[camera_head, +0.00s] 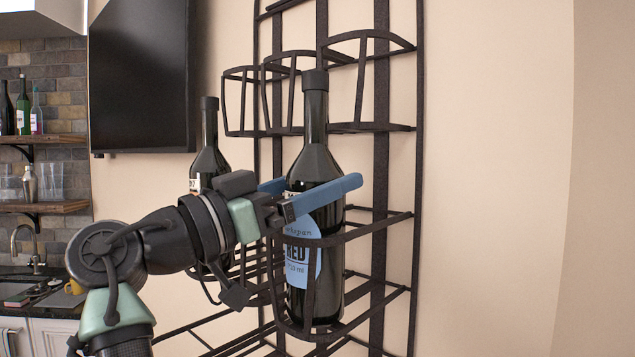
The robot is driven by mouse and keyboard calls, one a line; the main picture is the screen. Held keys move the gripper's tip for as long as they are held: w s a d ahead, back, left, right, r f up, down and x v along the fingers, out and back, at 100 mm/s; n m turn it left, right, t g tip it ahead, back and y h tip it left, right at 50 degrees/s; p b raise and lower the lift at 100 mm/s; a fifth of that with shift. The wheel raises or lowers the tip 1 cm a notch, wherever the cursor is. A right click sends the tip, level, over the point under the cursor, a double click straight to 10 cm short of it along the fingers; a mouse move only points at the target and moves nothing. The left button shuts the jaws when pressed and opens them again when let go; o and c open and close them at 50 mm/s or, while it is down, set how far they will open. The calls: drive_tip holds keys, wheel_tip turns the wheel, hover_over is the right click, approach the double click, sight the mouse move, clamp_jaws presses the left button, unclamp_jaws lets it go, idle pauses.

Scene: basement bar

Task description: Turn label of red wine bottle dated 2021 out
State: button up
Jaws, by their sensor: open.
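A dark wine bottle (317,168) with a black cap stands upright in a holder of the black metal wall rack (417,100). Its light blue label (300,262) shows "RED" and faces the camera and left; its upper part is hidden by my gripper. No date can be read. My gripper (310,190) is open, its blue fingers on either side of the bottle's body just below the shoulder. Whether they touch the glass cannot be told. A second dark bottle (209,150) stands in the rack to the left, partly hidden by my arm.
Empty rack holders (368,36) are above and bare rack bars below. A black screen (140,75) hangs on the wall at left. Shelves with bottles and glasses (40,207), a sink and a counter are at far left. The wall at right is clear.

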drive_tip(key=r+b+v, duration=0.2)
drive_tip(key=v, duration=0.9)
drive_tip(key=shift+s+a+r, duration=0.25)
drive_tip(key=shift+a+r, duration=0.15)
